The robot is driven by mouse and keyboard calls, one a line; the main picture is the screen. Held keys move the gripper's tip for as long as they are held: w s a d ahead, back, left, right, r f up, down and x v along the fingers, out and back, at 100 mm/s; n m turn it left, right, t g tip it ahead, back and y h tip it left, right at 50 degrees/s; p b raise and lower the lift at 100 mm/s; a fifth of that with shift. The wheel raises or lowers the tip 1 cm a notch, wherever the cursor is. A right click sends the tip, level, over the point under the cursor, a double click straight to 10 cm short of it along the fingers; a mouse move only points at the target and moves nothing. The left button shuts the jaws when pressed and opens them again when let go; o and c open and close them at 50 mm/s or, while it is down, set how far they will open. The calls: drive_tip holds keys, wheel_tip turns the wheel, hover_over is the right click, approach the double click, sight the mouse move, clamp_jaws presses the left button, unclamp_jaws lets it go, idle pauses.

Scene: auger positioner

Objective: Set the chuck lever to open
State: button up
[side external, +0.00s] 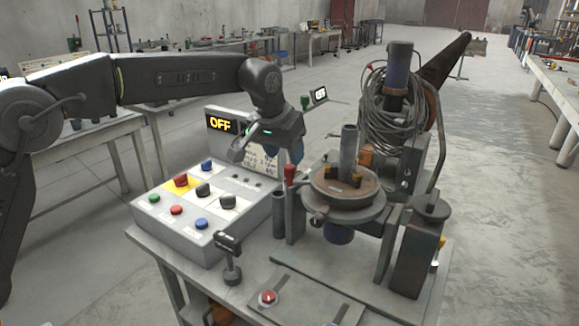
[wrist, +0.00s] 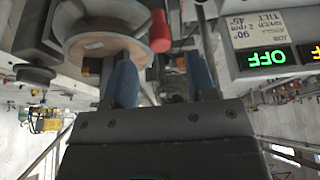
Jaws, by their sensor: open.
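A red-handled lever (side external: 290,174) stands upright at the left of the round chuck table (side external: 341,190). In the wrist view its red knob (wrist: 160,31) shows beyond the fingertips, between them across the picture. I cannot tell whether this is the chuck lever, as no label on it is readable. My gripper (side external: 297,151) is above and close to the red knob in the side view. In the wrist view its two blue fingers (wrist: 161,80) are apart with nothing between them.
A control box (side external: 190,235) with several coloured buttons stands left, with a yellow OFF display (side external: 221,124) behind. In the wrist view a green OFF display (wrist: 267,58) is lit. A vertical pipe (side external: 349,150) rises from the chuck table. A small black lever (side external: 230,258) and red button (side external: 268,297) are in front.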

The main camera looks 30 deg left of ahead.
sight(289, 166)
drive_tip(key=shift+x, duration=2.6)
drive_tip(key=shift+c, duration=0.5)
clamp_jaws()
